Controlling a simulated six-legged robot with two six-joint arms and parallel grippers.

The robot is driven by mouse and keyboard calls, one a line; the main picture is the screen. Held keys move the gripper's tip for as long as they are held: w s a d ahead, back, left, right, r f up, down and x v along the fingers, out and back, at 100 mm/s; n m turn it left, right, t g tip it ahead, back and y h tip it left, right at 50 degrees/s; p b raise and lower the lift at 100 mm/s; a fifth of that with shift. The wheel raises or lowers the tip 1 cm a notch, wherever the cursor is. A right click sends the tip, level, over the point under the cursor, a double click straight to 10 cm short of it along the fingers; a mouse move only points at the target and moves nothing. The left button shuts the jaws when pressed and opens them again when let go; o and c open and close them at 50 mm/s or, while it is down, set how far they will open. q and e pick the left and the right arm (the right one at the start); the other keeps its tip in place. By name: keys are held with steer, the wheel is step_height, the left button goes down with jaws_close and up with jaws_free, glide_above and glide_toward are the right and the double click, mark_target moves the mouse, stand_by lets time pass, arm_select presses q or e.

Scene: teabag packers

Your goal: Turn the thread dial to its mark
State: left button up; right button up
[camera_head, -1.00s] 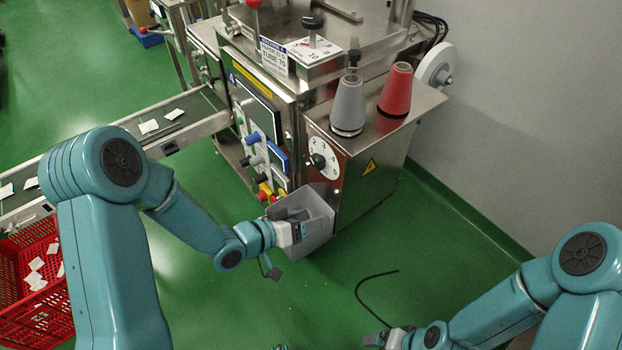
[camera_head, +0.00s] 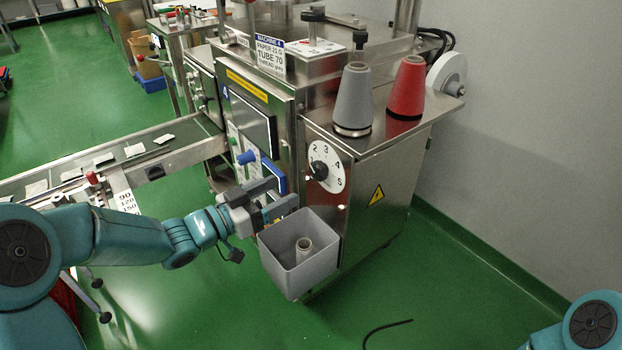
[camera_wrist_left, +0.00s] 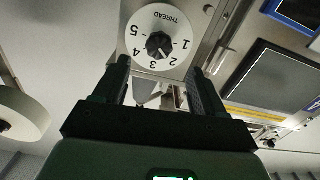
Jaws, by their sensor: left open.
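The thread dial (camera_head: 330,181) is a white numbered disc with a black knob (camera_head: 318,170) on the steel side cabinet. In the left wrist view the dial (camera_wrist_left: 140,38) appears upside down, its word THREAD readable, with the black knob (camera_wrist_left: 158,44) at its centre. The knob's exact setting is too small to read surely. My left gripper (camera_head: 282,195) is open and empty, left of and below the dial, apart from it. In the left wrist view its fingers (camera_wrist_left: 158,72) stand either side below the dial. My right gripper is out of view; only part of that arm shows.
A grey bin (camera_head: 275,257) holding a small spool is fixed below the dial, close to my left gripper. A grey cone (camera_head: 354,95) and a red cone (camera_head: 407,85) stand on the cabinet. A sign (camera_head: 270,57) reads TUBE 70.

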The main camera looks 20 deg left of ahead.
mark_target(315, 175)
arm_select(q)
steer(key=x, duration=0.9)
steer(key=c, duration=1.1)
